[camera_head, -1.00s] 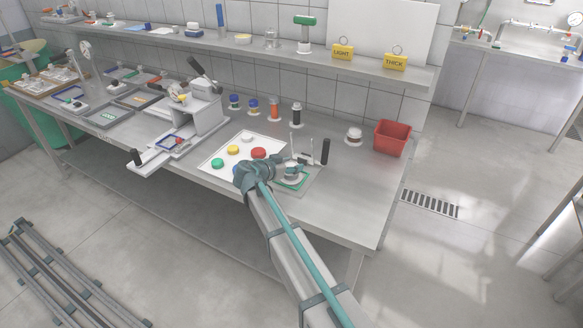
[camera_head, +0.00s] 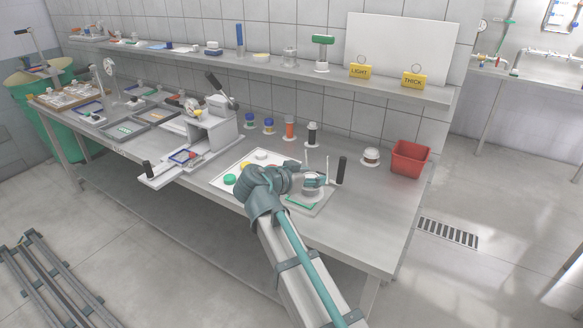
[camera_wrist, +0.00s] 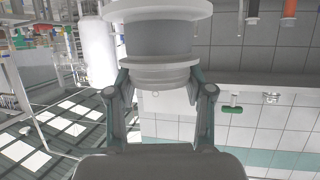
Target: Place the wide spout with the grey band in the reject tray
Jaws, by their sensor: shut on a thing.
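My gripper (camera_head: 314,181) is over the fixture plate (camera_head: 318,207) near the front of the steel bench. In the wrist view, my gripper (camera_wrist: 157,86) is shut on a wide white spout with a grey band (camera_wrist: 158,40); its wide flange runs off the top edge. In the head view the spout (camera_head: 311,191) is small and partly hidden by the fingers; I cannot tell whether it touches the fixture. A red open tray (camera_head: 410,159), probably the reject tray, stands at the bench's right end. Its inside is only partly visible.
Another white spout with a brownish band (camera_head: 371,155) stands left of the red tray. A black upright handle (camera_head: 341,170) rises beside my gripper. Several capped pieces stand behind, and a white press (camera_head: 205,130) stands left. The bench's front right is clear.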

